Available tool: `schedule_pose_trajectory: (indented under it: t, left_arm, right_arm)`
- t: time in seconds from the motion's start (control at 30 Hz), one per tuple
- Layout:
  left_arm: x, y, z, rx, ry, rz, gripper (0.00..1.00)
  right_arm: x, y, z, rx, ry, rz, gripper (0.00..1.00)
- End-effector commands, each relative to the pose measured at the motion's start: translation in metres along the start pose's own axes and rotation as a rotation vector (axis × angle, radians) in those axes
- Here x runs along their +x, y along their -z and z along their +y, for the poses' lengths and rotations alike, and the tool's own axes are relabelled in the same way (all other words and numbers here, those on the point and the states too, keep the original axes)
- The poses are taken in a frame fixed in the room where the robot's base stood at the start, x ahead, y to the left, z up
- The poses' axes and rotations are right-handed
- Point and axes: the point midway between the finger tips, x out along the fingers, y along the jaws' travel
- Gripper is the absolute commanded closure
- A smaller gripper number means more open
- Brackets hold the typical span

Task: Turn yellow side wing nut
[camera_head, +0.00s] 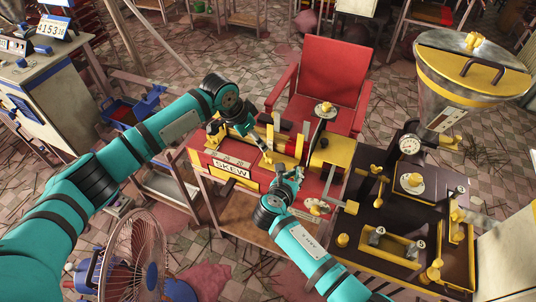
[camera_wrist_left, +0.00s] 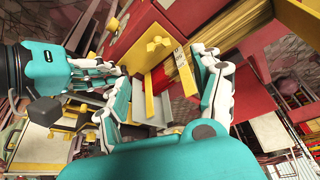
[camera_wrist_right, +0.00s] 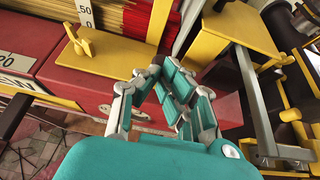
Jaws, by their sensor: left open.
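The yellow wing nut (camera_wrist_right: 80,40) sits on a yellow plate on the red extruder's side, beside a white scale label. It also shows in the left wrist view (camera_wrist_left: 157,45). My right gripper (camera_wrist_right: 160,70) is in front of the red body, below and right of the wing nut and apart from it. Its fingertips are close together, and I cannot tell whether it is fully shut; it holds nothing visible. My left gripper (camera_wrist_left: 165,95) is open and empty over the machine, its fingers spread near the wing nut and the sticks. In the head view the wing nut is too small to make out surely.
A dark panel with a gauge (camera_head: 410,145) and a large hopper (camera_head: 465,75) stand right. A red chair (camera_head: 335,70) is behind. A fan (camera_head: 135,255) stands at the lower left.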

Motion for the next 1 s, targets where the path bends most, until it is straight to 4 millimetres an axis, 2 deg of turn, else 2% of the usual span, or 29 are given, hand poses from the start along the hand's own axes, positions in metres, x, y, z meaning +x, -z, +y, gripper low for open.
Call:
schedule_pose_trajectory:
  t: [0.17, 0.5, 0.6, 0.8, 1.0]
  left_arm:
    - [0.019, -0.001, 0.001, -0.002, -0.002, 0.005, 0.33]
    - [0.087, -0.001, 0.002, -0.002, -0.001, 0.004, 0.33]
    - [0.101, 0.000, 0.001, -0.002, -0.002, 0.004, 0.33]
    - [0.115, 0.000, 0.001, 0.000, 0.000, 0.006, 0.33]
    - [0.118, 0.000, 0.001, 0.000, 0.001, 0.006, 0.33]
  right_arm:
    - [0.000, 0.000, 0.000, 0.000, -0.001, -0.001, 1.00]
    - [0.000, 0.000, 0.000, 0.000, -0.001, -0.001, 1.00]
    - [0.000, 0.000, 0.000, 0.000, -0.001, 0.000, 1.00]
    - [0.000, 0.000, 0.000, 0.000, -0.001, 0.000, 1.00]
    - [0.000, 0.000, 0.000, 0.000, 0.000, 0.000, 1.00]
